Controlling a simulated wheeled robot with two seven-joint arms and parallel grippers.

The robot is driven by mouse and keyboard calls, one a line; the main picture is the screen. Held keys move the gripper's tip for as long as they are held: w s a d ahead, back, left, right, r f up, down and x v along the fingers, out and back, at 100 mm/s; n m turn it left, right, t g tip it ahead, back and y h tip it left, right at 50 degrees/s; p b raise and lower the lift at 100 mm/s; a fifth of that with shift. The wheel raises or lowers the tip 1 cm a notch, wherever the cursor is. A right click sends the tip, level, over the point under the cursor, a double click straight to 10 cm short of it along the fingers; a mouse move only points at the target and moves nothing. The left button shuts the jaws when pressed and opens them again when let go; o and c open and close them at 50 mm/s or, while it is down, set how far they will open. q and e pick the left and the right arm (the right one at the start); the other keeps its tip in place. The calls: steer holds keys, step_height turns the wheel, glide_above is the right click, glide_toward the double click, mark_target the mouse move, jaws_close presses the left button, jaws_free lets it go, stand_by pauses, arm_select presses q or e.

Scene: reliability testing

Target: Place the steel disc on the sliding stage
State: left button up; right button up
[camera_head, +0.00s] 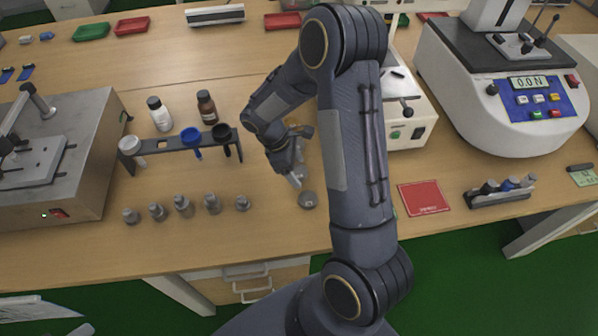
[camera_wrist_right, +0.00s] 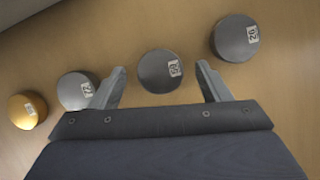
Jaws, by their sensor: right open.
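My right gripper (camera_head: 297,175) reaches down over the middle of the table. In the right wrist view it (camera_wrist_right: 162,70) is open, with a grey steel disc (camera_wrist_right: 160,71) between and just beyond its fingertips, not gripped. Another grey disc (camera_wrist_right: 236,38) lies to the right, one (camera_wrist_right: 77,91) to the left partly behind a finger, and a gold disc (camera_wrist_right: 28,110) farther left. A grey disc (camera_head: 307,199) also shows in the head view. A flat plate (camera_head: 32,162) lies on the steel machine at left; I cannot tell whether it is the sliding stage. My left gripper is not in view.
A rack (camera_head: 180,146) with cups and several small metal weights (camera_head: 183,206) stand left of the gripper. A white force tester (camera_head: 505,95), a red pad (camera_head: 423,197) and a small holder (camera_head: 500,192) are to the right. Table between weights and front edge is clear.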

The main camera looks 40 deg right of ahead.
steer(key=c, duration=1.3)
steer(key=shift+c, duration=0.2)
steer(key=shift+r, duration=0.55)
steer(key=s+a+r, duration=0.6)
steer(key=a+r, duration=0.6)
steer(key=shift+s+a, duration=0.15)
steer(key=shift+s, duration=0.15)
steer(key=shift+s+f, duration=0.1)
